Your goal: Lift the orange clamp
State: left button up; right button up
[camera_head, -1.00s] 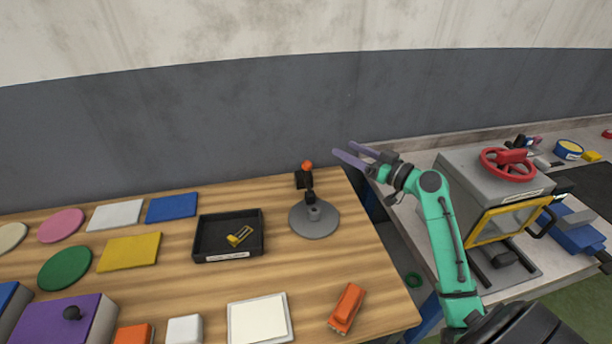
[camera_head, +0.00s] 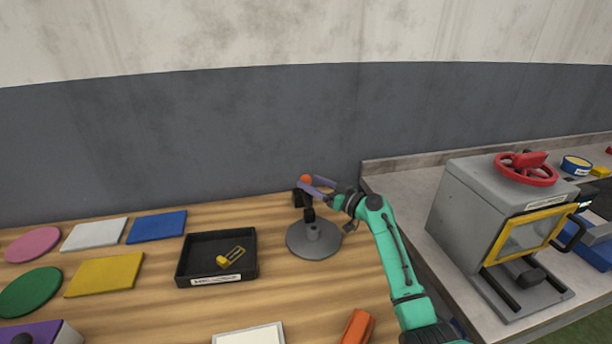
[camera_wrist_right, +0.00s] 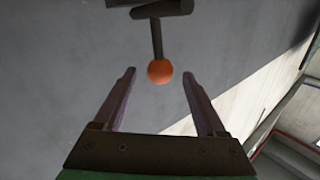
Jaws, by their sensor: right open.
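A black clamp (camera_head: 298,198) with an orange ball (camera_head: 305,179) on its lever stands upright on a round grey base (camera_head: 314,240) near the table's back right. My right gripper (camera_head: 313,187), with purple fingers, is open at the height of the ball. In the right wrist view the orange ball (camera_wrist_right: 160,72) shows between the open fingertips (camera_wrist_right: 159,80), with a gap on either side. Its lever runs up from it to the dark clamp body (camera_wrist_right: 160,9). The fingers hide part of the clamp in the head view. My left gripper is not in view.
A black tray (camera_head: 181,270) with a yellow piece (camera_head: 230,257) lies left of the base. An orange block (camera_head: 357,327) lies at the table's front right. A grey box (camera_head: 478,195) with a red wheel (camera_head: 526,169) stands on the right bench. The wall (camera_head: 170,140) is close behind.

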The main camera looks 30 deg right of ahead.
jog(key=shift+x, duration=1.55)
grip_shut()
